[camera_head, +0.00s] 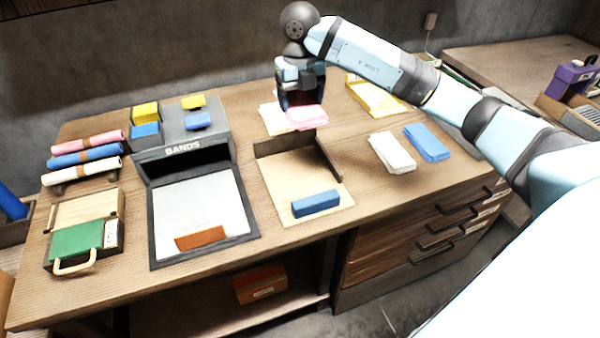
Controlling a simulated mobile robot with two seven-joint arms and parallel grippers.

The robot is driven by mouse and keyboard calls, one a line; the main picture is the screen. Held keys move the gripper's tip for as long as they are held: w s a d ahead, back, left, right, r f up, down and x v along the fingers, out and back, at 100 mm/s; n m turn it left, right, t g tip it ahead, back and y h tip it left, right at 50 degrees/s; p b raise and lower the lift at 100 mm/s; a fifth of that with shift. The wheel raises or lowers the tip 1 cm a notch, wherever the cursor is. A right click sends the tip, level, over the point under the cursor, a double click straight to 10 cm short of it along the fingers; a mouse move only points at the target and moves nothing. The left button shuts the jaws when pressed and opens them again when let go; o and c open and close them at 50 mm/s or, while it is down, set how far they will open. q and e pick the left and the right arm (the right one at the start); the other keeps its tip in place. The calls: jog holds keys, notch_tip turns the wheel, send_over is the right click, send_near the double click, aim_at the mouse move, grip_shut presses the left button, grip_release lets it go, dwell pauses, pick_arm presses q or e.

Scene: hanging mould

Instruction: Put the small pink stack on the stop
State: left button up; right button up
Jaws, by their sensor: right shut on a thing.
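The small pink stack (308,117) is a flat folded pile. My right gripper (302,100) points down from above and is shut on it. The stack is just behind the back wall of what looks like the stop, a pale board (285,185) with a dark raised wall along its back and right sides. I cannot tell how high the stack is above the table. A dark blue block (315,203) lies near the board's front edge. The gripper's fingertips are partly hidden by the stack. My left gripper is not in view.
A white stack (274,119) lies left of the pink one. White (391,153) and blue (428,142) stacks lie right of the board. A yellow tray (377,99) is behind. Left are the grey BANDS unit (182,148), rolls (86,155) and a green-topped box (76,241).

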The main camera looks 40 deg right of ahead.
send_over(301, 172)
notch_tip(301, 172, down, 16)
jog(key=shift+w+r+b, duration=0.1)
jog(key=shift+r+b, duration=0.1)
jog(key=shift+b, duration=0.25)
jog(key=shift+f, duration=2.25)
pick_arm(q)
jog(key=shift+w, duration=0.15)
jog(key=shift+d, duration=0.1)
pick_arm(e)
jog(key=shift+a, duration=0.1)
jog(key=shift+f, duration=0.15)
jog(key=o, duration=1)
jog(key=shift+c, duration=0.2)
